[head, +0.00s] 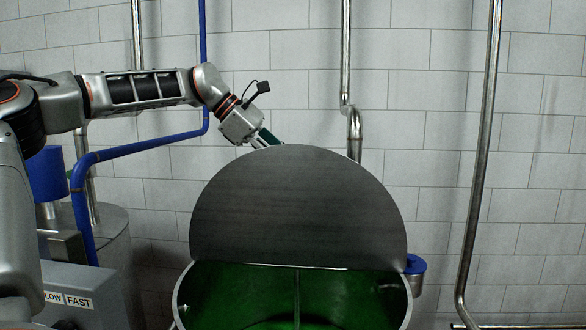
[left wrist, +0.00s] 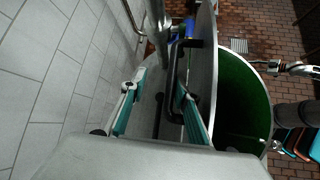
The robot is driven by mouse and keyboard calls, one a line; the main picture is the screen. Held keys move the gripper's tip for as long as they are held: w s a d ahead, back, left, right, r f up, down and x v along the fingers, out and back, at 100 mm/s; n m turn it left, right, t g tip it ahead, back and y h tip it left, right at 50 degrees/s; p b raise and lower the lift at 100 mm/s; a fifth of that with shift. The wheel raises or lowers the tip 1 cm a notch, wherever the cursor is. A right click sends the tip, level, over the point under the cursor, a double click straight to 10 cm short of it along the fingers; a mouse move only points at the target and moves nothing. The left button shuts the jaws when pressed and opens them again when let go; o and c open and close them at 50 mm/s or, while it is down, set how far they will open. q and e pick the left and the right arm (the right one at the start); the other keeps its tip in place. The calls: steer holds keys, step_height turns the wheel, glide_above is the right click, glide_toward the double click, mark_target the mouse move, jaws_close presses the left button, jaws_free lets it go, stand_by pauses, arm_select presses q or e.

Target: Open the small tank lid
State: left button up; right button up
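The small tank lid (head: 297,205), a dark grey half disc, stands raised at the middle of the head view. Below it the tank (head: 240,292) is open and shows its green inside, also seen in the left wrist view (left wrist: 240,110). My left gripper (head: 273,140) is behind the lid's upper left edge, its fingertips partly hidden. In the left wrist view its teal fingers (left wrist: 157,98) are spread, with the lid's black handle (left wrist: 174,75) between them, nearer the right finger. Contact with the handle is unclear.
A steel pipe (head: 354,125) runs down the tiled wall behind the lid. A blue pipe (head: 140,150) passes below my left arm. A grey box labelled FAST (head: 85,285) and a metal vessel (head: 115,235) stand at left. A tall steel pipe (head: 482,150) is at right.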

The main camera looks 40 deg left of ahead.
arm_select(q)
steer(key=s+a+r, duration=0.2)
steer(key=a+r, duration=0.3)
stand_by(0.8)
steer(key=shift+d, duration=0.1)
steer(key=shift+r, duration=0.15)
steer(key=v, duration=1.2)
stand_by(0.4)
